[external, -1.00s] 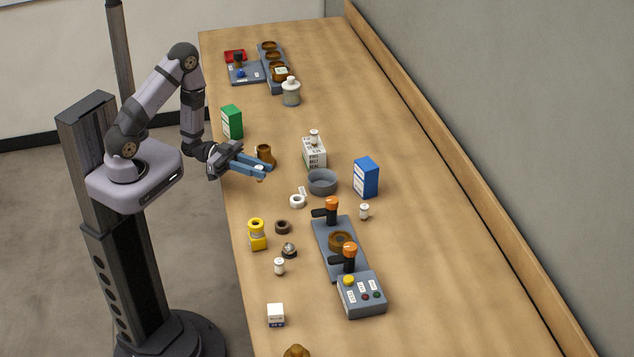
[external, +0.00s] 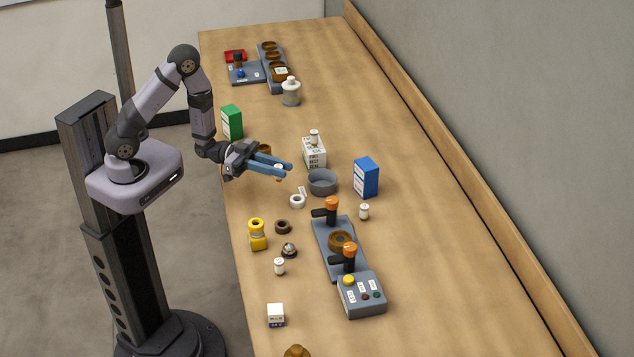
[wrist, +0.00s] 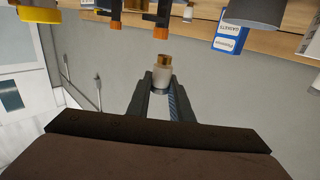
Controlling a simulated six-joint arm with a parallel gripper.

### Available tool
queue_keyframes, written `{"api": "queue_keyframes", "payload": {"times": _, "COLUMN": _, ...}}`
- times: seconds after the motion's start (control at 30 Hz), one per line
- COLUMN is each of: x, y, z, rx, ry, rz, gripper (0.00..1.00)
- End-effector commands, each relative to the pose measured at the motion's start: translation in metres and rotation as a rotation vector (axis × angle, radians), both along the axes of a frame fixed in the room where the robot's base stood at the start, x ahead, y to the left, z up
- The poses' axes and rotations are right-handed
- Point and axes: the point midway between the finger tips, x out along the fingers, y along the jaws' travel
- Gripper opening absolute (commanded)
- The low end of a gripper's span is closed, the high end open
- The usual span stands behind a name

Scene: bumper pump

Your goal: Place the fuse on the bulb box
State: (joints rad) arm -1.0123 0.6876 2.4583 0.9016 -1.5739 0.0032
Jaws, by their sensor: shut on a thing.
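My gripper (external: 286,170) is shut on a small white fuse with a brass-coloured end (wrist: 162,74), held upright above the table near the grey bowl. It shows only as a small pale piece between the fingers in the external view (external: 278,173). A white box with dark print (external: 314,154) stands right of my gripper with a small white cylinder (external: 314,135) on top. A smaller white box (external: 276,314) stands at the near left.
Close by are a grey bowl (external: 322,182), a white ring (external: 297,201) and a brown jar (external: 264,149) partly behind my gripper. A blue box (external: 366,177) and green box (external: 232,122) stand apart. A grey lever panel (external: 323,245) lies nearer. The table's right side is clear.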

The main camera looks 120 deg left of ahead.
Motion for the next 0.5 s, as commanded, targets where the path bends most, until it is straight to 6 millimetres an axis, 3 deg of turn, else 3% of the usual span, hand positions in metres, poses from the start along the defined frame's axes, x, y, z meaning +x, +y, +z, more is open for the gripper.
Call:
{"api": "queue_keyframes", "payload": {"times": 0.03, "x": 0.016, "y": -0.004, "z": 0.006, "rx": 0.004, "ry": -0.004, "rz": 0.0, "gripper": 0.0}}
{"api": "queue_keyframes", "payload": {"times": 0.27, "x": 0.079, "y": -0.021, "z": 0.033, "rx": 0.004, "ry": -0.007, "rz": 0.056, "gripper": 0.0}}
{"api": "queue_keyframes", "payload": {"times": 0.5, "x": 0.139, "y": -0.065, "z": 0.058, "rx": 0.0, "ry": -0.007, "rz": 0.091, "gripper": 0.0}}
